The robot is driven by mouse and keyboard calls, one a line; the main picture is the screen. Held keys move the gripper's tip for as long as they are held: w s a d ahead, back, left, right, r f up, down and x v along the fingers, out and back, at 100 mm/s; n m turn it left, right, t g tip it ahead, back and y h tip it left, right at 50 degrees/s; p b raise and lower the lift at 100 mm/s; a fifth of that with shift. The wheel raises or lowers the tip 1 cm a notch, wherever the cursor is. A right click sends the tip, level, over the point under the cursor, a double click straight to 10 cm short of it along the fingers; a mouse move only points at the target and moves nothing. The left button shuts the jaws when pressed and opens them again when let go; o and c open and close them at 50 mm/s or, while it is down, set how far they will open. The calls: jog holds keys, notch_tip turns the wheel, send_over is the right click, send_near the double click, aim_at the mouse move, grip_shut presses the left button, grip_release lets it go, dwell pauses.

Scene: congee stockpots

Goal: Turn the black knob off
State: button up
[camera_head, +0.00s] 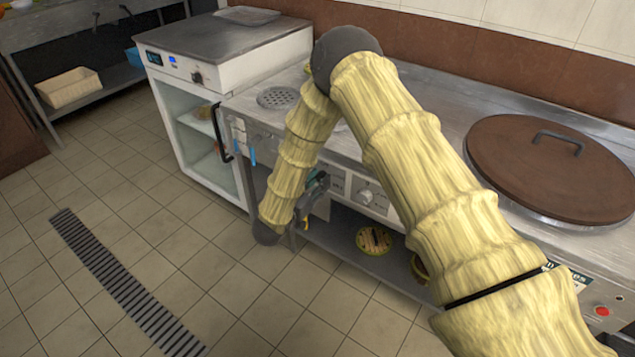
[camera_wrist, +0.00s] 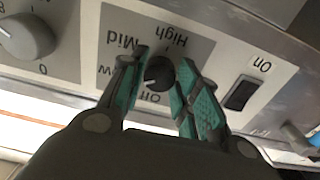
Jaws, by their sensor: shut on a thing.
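The black knob (camera_wrist: 158,74) is in the upper middle of the wrist view, on a panel with the labels High, Mid and Off, seen upside down. Part of a further label is hidden by my left finger. My gripper (camera_wrist: 160,66) has one teal-padded finger on each side of the knob and is shut on it. The knob's exact pointer direction is hard to tell. In the head view my gripper (camera_head: 312,190) is at the counter's front panel, partly behind my arm, and the black knob is hidden there.
A black switch (camera_wrist: 241,93) marked On is right of the knob in the wrist view. A larger grey knob (camera_wrist: 27,38) is to the left. In the head view, a brown-lidded pot (camera_head: 540,180) is at right and a white cabinet (camera_head: 215,150) at left. Tiled floor in front is open.

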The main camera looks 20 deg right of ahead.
jog(key=shift+r, duration=0.1)
jog(key=shift+n+p, duration=0.95)
jog(key=shift+n, duration=0.15)
jog(key=n+p, duration=0.2)
jog(key=n, duration=0.1)
jog(key=n+p, duration=0.2)
jog(key=n, duration=0.4)
jog(key=shift+s+n, duration=0.1)
jog(key=shift+n, duration=0.3)
jog(key=o, duration=1)
jog(key=v, duration=1.2)
